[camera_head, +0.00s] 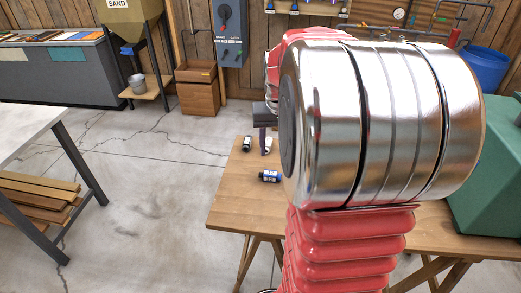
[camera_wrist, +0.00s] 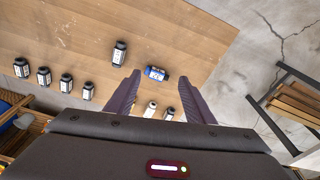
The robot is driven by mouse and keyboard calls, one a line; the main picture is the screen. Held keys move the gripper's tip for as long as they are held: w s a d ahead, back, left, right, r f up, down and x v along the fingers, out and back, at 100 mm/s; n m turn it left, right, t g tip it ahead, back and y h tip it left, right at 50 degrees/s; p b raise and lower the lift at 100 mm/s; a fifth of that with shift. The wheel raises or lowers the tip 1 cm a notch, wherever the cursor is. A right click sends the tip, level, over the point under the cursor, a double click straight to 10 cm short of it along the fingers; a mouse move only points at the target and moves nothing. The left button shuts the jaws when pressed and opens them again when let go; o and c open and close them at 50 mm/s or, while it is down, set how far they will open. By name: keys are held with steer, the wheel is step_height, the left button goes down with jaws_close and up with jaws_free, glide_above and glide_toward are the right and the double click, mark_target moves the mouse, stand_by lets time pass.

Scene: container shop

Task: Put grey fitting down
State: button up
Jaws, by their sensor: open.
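The wrist view shows two small pale, whitish-grey pieces, one on the left (camera_wrist: 150,109) and one on the right (camera_wrist: 168,114), between my fingers and close to the palm edge. I cannot tell for sure which is the grey fitting. My gripper (camera_wrist: 159,77) is open, its two dark fingers spread over the wooden table (camera_wrist: 190,35), with nothing clamped. A blue, white-labelled piece (camera_wrist: 157,73) lies between the fingertips. In the head view a dark finger of my gripper (camera_head: 263,139) stands at the table's left part, with a pale piece (camera_head: 268,145) beside it.
Several dark, white-labelled cylinders stand on the table, one near the left fingertip (camera_wrist: 119,53) and others in a row (camera_wrist: 44,76). The blue piece (camera_head: 269,176) also shows in the head view. A green box (camera_head: 488,165) stands at right. The table's front left corner is clear.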

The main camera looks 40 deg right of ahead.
steer(key=s+d+f+m, duration=0.1)
steer(key=d+f, duration=0.2)
steer(key=d, duration=0.3)
steer(key=s+d+f+m+g+y, duration=0.1)
steer(key=s+d+f, duration=0.1)
steer(key=d+f, duration=0.2)
steer(key=d, duration=0.3)
steer(key=shift+s+d+m, duration=0.2)
steer(key=shift+d+m, duration=0.05)
steer(key=shift+m, duration=0.15)
steer(key=shift+f, duration=0.1)
steer(key=shift+f, duration=4.25)
steer(key=shift+f, duration=2.65)
steer(key=shift+c, duration=0.2)
